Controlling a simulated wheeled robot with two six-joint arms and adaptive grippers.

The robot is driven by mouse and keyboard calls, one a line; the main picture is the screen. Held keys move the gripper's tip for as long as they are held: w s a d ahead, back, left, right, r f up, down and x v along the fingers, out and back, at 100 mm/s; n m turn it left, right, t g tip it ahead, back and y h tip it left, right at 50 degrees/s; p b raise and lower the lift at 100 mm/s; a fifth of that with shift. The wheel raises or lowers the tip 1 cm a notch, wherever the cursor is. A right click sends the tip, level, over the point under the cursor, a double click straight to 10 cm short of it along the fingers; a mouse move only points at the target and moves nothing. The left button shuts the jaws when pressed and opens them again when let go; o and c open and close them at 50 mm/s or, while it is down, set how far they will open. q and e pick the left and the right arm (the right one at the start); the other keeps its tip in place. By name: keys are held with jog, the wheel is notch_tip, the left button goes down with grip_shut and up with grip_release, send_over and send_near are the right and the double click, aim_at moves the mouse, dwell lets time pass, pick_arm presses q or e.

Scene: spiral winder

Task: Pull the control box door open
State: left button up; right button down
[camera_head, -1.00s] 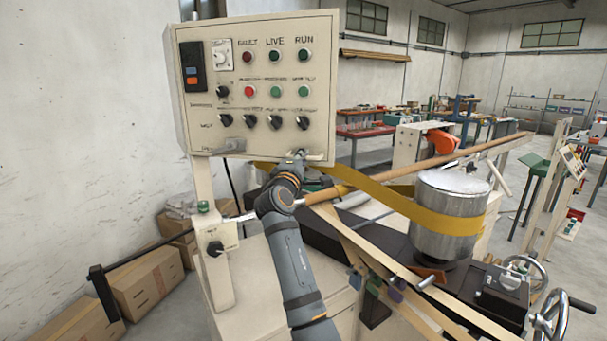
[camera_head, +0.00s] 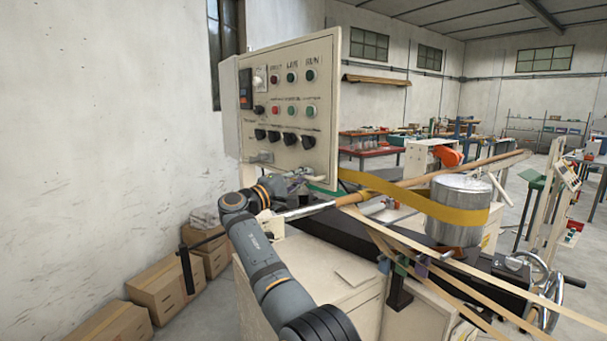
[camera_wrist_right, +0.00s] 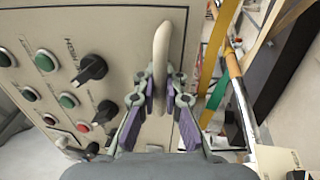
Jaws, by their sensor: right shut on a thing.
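The control box door (camera_head: 300,100) is a cream panel with buttons, lamps and black knobs. It stands at a slant, its right edge nearer me than its left. A strip of the box (camera_head: 231,110) shows past its left edge; the inside is hidden. My right gripper (camera_head: 303,174) is at the door's lower right corner. In the right wrist view, the fingers (camera_wrist_right: 161,88) are shut around the pale bar handle (camera_wrist_right: 162,45), one on each side. The door face with its knobs (camera_wrist_right: 90,70) lies close to the left of the fingers. My left gripper is not in view.
The winder bench stands below and right of the door, with a metal drum (camera_head: 458,205), a yellow band (camera_head: 400,200) and a long tan tube (camera_head: 420,180). Cardboard boxes (camera_head: 165,285) lie on the floor at the left. Handwheels (camera_head: 540,290) stand at the lower right.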

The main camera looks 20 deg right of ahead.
dwell(0.3)
jog(key=c, duration=1.7)
grip_release()
jog(key=shift+d+f, duration=0.1)
jog(key=v, duration=0.7)
jog(key=shift+a+f, duration=0.1)
jog(key=shift+a, duration=0.15)
